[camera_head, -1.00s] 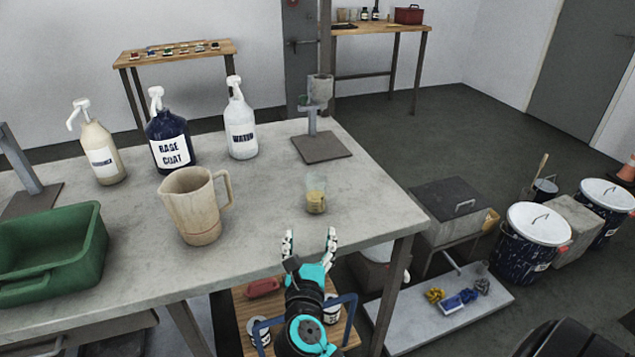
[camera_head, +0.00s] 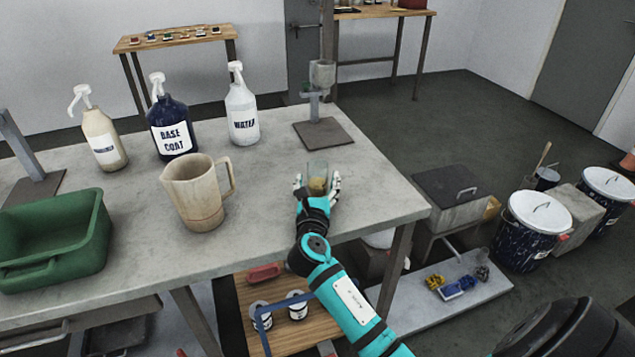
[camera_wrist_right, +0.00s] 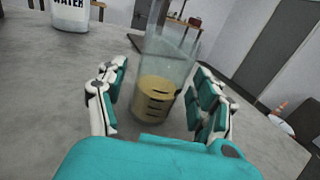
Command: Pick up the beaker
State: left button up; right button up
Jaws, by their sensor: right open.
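The beaker (camera_head: 317,172) is a small clear glass with yellowish-brown liquid in its lower part. It stands upright on the grey table near the right edge. My right gripper (camera_head: 317,185) is open, with one finger on each side of the beaker. In the right wrist view the beaker (camera_wrist_right: 160,88) stands between the spread fingers of the gripper (camera_wrist_right: 158,105). A gap shows on its left side; contact on the right cannot be told. My left gripper is not in view.
A beige pitcher (camera_head: 196,200) stands left of the beaker. A green tub (camera_head: 55,245) is far left. A metal stand (camera_head: 323,133) is behind the beaker.

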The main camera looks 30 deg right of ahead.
jog(key=x, duration=0.4)
jog(key=shift+w+d, duration=0.2)
jog(key=shift+w, duration=0.05)
jog(key=shift+s, duration=0.1)
jog(key=shift+c, duration=0.2)
grip_shut()
dwell(0.6)
